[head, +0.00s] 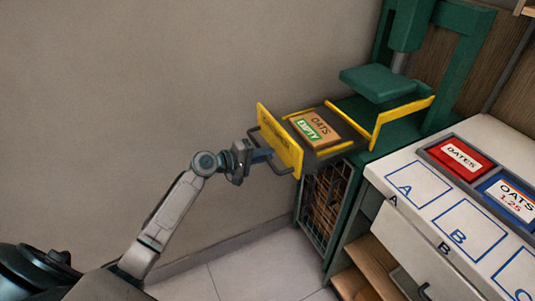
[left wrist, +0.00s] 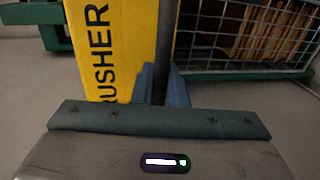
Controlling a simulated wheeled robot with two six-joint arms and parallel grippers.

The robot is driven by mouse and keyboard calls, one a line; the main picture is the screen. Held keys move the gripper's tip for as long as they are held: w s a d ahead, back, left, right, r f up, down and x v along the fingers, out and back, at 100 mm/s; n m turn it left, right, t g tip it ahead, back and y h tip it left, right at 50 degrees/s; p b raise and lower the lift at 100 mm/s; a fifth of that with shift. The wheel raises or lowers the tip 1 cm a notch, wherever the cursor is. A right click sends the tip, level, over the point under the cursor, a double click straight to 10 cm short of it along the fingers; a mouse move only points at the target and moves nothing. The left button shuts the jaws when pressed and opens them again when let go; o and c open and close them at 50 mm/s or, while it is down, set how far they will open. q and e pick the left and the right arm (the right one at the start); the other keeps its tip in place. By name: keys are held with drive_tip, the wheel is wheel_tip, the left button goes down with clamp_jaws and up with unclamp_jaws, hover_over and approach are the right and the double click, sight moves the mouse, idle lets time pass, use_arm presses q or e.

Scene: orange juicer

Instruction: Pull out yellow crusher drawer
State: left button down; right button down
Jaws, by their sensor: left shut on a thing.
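The yellow crusher drawer (head: 280,140) stands pulled out from the green crusher press (head: 385,85), its yellow front panel facing left. A box labelled OATS with a green EMPTY label (head: 316,127) lies in the drawer. My left gripper (head: 262,155) is at the dark bar handle on the drawer front. In the left wrist view the blue fingers (left wrist: 162,86) are shut around the dark handle bar (left wrist: 166,45), beside the yellow panel with the letters RUSHER (left wrist: 98,45). My right gripper is not in view.
A white counter (head: 400,165) with blue squares marked A and B stands at the right, holding a red DATES box (head: 460,158) and a blue OATS box (head: 510,195). A wire-mesh cage (head: 325,200) is below the drawer. The floor and wall at left are clear.

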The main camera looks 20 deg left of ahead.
use_arm(q)
drive_tip(key=c, duration=1.5)
unclamp_jaws()
drive_tip(key=shift+c, duration=0.2)
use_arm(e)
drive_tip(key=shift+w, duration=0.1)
use_arm(q)
drive_tip(key=shift+a, duration=0.1)
